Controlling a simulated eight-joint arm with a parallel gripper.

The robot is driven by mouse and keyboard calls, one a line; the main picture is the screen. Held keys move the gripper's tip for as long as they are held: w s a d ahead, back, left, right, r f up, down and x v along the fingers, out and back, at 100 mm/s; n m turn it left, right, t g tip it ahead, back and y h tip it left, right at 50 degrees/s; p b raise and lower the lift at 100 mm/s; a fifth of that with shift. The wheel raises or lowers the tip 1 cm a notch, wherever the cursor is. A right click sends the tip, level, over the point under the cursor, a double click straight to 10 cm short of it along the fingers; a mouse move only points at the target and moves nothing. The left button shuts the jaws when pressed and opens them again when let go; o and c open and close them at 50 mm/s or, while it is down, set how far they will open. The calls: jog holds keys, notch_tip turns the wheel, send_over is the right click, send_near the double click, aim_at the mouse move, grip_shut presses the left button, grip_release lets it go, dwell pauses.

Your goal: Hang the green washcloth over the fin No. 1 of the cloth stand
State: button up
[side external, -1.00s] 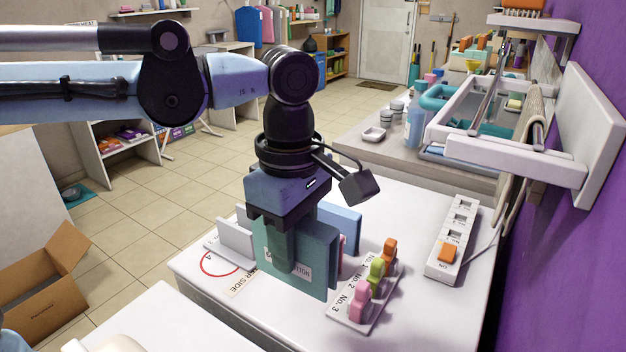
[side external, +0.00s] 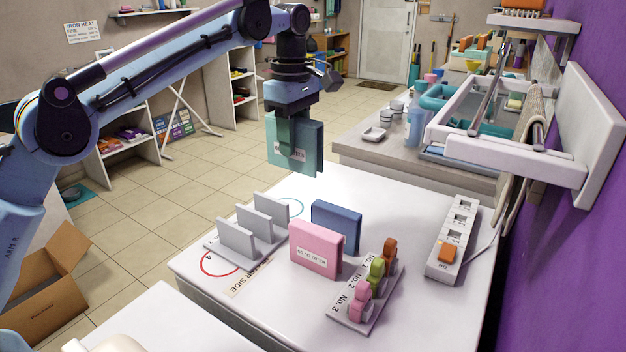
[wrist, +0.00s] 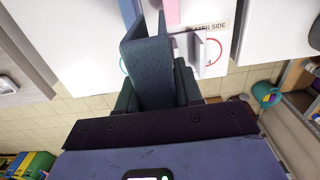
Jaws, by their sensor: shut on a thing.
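The green washcloth (side external: 312,148) is a teal folded slab with a pale label. My gripper (side external: 290,158) is shut on it and holds it upright in the air, beyond the far edge area of the white table in the side view. In the wrist view the cloth (wrist: 148,75) sits between the fingers (wrist: 155,92). The cloth stand (side external: 213,249) has three upright grey fins, all bare, and stands on the table lower left of the cloth. I cannot read numbers on its fins. Part of the stand shows in the wrist view (wrist: 212,50).
A pink cloth (side external: 315,250) and a blue cloth (side external: 337,227) stand upright right of the stand. A rack (side external: 345,318) labelled No. 1 to No. 3 carries orange, green and pink pieces. A switch strip (side external: 452,245) lies at right.

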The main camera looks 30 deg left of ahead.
send_over(270, 198)
jog(key=f, duration=0.2)
jog(key=shift+r, duration=0.25)
jog(key=shift+f, duration=3.5)
jog(key=shift+f, duration=5.15)
